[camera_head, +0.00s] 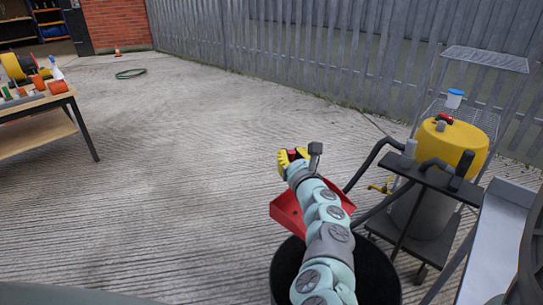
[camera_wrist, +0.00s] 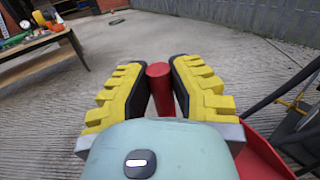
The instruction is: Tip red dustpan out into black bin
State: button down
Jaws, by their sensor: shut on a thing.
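The red dustpan (camera_head: 290,209) hangs level or slightly tilted just above the black bin (camera_head: 376,275). My arm covers its middle, so I cannot tell what lies in it. My gripper (camera_head: 292,157) is shut on the dustpan's red handle. In the wrist view my gripper (camera_wrist: 160,85) has its yellow fingers on either side of the round red handle (camera_wrist: 160,88), and a part of the red pan (camera_wrist: 262,160) shows at the lower right. The bin's opening is largely hidden behind my arm and the pan.
A yellow-topped machine (camera_head: 455,140) with black hoses and a dark cart (camera_head: 432,178) stand close on the right. A wire shelf (camera_head: 485,60) is behind them. A workbench (camera_head: 35,105) with tools is at the left. The concrete between is clear, with a green hose (camera_head: 131,73) farther back.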

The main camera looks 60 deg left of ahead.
jog(key=shift+d+f+b, duration=0.1)
jog(key=shift+f+b, duration=2.1)
jog(key=shift+f, duration=0.05)
jog(key=w+d+r+m+t+y+b, duration=0.2)
jog(key=d+m+t+b, duration=0.3)
jog(key=d, duration=0.4)
jog(key=w+d+r+m+t+y+b, duration=0.1)
jog(key=d+r+m+t+b, duration=0.4)
jog(key=d, duration=0.5)
jog(key=shift+w+m+t+y+b, duration=0.4)
jog(key=shift+w+m+t+b, duration=0.3)
jog(key=shift+m+b, duration=0.9)
jog(key=shift+w+r+n, duration=0.1)
jog(key=shift+n, duration=0.2)
